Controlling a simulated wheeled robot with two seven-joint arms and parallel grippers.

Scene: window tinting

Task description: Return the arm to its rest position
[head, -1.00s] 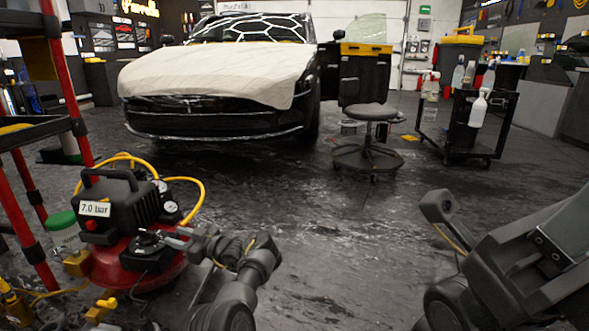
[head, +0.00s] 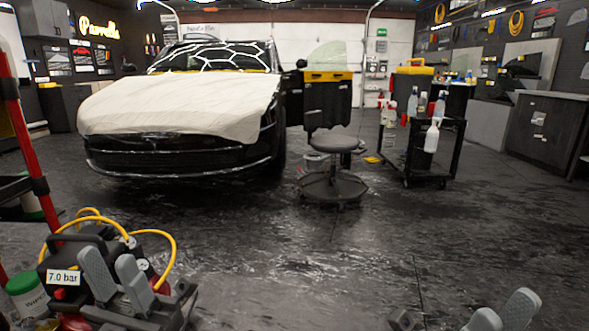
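My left gripper (head: 110,262) is at the lower left, pointing up. Its two grey fingers stand apart with a gap and nothing between them. It overlaps the air compressor (head: 62,295) in the picture, hiding part of it; I cannot tell the distance between them. My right gripper (head: 507,304) is at the bottom edge on the right, over bare floor. Its two grey fingertips are apart and empty, and the rest of that arm is mostly out of view.
A yellow hose (head: 174,255) loops over the compressor. A red-posted rack (head: 28,150) stands at the left edge. Ahead are the black car (head: 180,155) with a pale cover (head: 180,105), a wheeled stool (head: 333,145) and a bottle cart (head: 455,150). The middle floor is clear.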

